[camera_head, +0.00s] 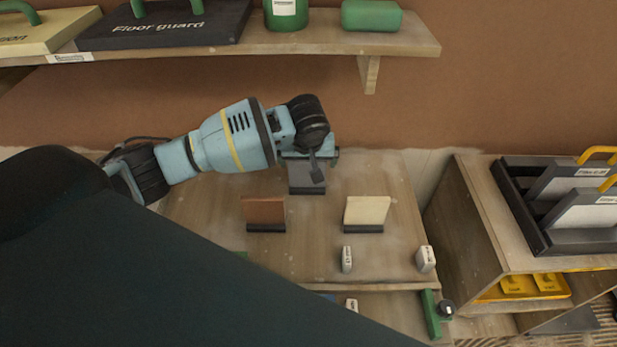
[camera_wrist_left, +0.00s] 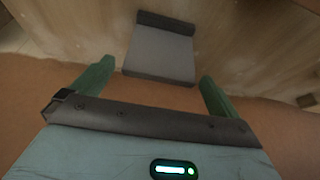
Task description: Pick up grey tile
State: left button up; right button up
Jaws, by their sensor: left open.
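The grey tile (camera_head: 307,177) stands in a dark holder at the back of the wooden table, partly hidden by my left gripper in the head view. My left gripper (camera_head: 309,156) is right above and behind its top edge. In the left wrist view the grey tile (camera_wrist_left: 160,52) shows whole, with the dark holder along its far end. The green fingers of the left gripper (camera_wrist_left: 156,72) are spread wide, one to each side of the tile's near edge. I see no contact with the tile. My right gripper is not in view.
A reddish-brown tile (camera_head: 264,210) and a cream tile (camera_head: 367,210) stand in dark holders in front. Small white labelled blocks (camera_head: 347,259) lie nearer. A wooden shelf (camera_head: 330,38) hangs above, and a wooden unit with dark trays (camera_head: 520,240) stands at the right.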

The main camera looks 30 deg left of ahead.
aim_at(307, 164)
pick_arm(q)
jog(key=shift+w+a+b+x, duration=0.15)
jog(key=shift+b+x, duration=0.05)
jog(key=shift+x, duration=1.1)
jog(key=shift+w+a+b+x, duration=0.1)
jog(key=shift+w+b+x, duration=0.1)
jog(key=shift+x, duration=1.05)
jog(key=shift+r, duration=0.25)
jog(key=shift+c, duration=0.4)
jog(key=c, duration=0.9)
notch_tip(307, 164, up, 10)
jog(key=shift+r+p, duration=0.1)
jog(key=shift+p, duration=0.4)
